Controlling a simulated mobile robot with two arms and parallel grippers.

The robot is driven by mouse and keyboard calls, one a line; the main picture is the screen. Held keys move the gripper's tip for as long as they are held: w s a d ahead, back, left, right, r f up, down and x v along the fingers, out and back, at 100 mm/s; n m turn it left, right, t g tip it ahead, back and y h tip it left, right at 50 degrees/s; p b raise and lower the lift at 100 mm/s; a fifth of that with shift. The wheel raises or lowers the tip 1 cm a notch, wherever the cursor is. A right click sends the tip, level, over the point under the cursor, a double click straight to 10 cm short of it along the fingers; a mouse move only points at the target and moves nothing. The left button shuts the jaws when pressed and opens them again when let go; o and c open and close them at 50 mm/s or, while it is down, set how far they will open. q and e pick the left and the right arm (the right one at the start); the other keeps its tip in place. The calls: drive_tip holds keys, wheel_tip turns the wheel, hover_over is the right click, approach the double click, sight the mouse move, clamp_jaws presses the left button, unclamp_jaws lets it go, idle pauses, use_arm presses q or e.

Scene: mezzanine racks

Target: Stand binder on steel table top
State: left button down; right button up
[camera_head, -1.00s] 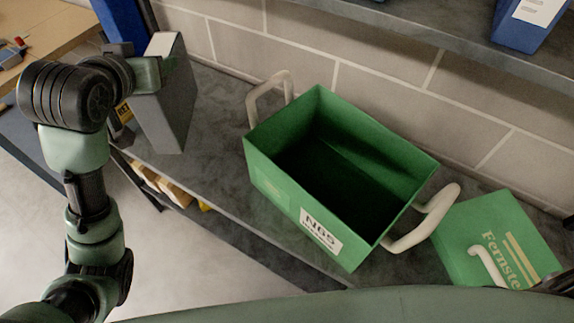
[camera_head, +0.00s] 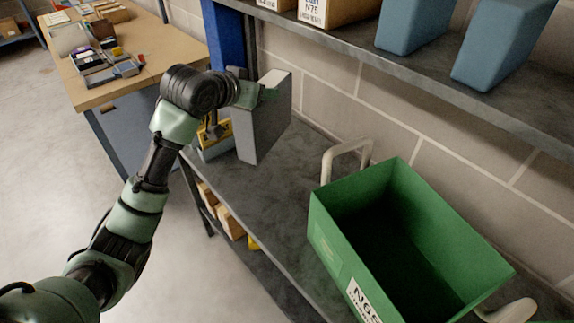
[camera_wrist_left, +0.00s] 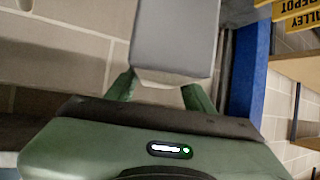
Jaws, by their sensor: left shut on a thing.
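A grey binder (camera_head: 260,125) is held upright at the far end of the dark grey steel top (camera_head: 262,200). Its lower edge is at or just above that surface; I cannot tell if they touch. My left gripper (camera_head: 268,93) is shut on the upper part of the binder. In the left wrist view the binder (camera_wrist_left: 175,40) sits between the two green fingers of my left gripper (camera_wrist_left: 160,88). My right gripper is in neither view.
A green open crate (camera_head: 335,245) with pale handles stands on the steel top at right. A yellow-marked object (camera_head: 214,135) is close behind the binder at left. A shelf (camera_head: 400,68) with blue bins (camera_head: 415,25) hangs above. A wooden-topped bench (camera_head: 115,85) stands far left.

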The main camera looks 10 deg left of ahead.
sight(262, 135)
use_arm(q)
wheel_tip(262, 135, down, 14)
drive_tip(key=shift+r+p, duration=0.15)
drive_tip(key=shift+p, duration=0.65)
wheel_tip(262, 135, down, 5)
drive_tip(key=c, duration=0.6)
unclamp_jaws()
drive_tip(key=shift+f, duration=0.25)
drive_tip(key=shift+s, duration=0.1)
